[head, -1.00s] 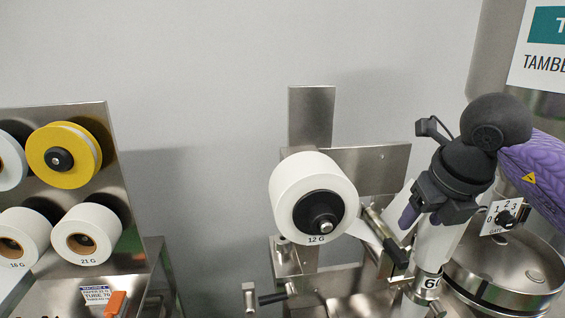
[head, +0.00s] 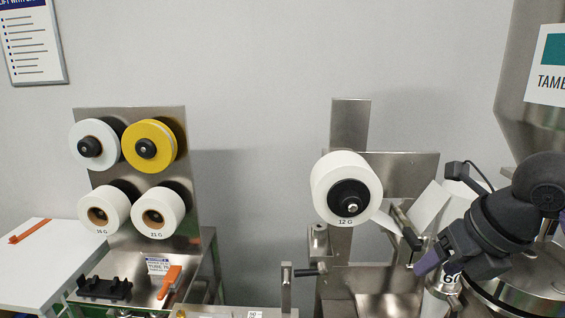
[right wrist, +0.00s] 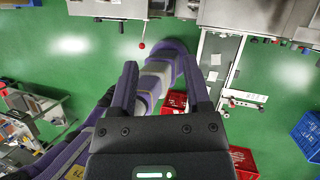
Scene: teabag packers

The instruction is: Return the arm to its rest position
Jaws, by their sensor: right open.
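My right gripper (head: 440,262) is at the lower right of the head view, with dark jaws and a purple tip, beside the steel machine. In the right wrist view its two dark fingers (right wrist: 160,65) stand apart with nothing held between them. Beyond them are a purple and grey arm link of mine and the green floor. My left gripper is in neither view.
A white reel marked 12 G (head: 330,180) hangs on the machine left of my right gripper. A rack (head: 115,175) with white and yellow reels stands further left, by a white table (head: 40,265). Red crates (right wrist: 242,160) and a blue crate (right wrist: 308,130) stand on the floor.

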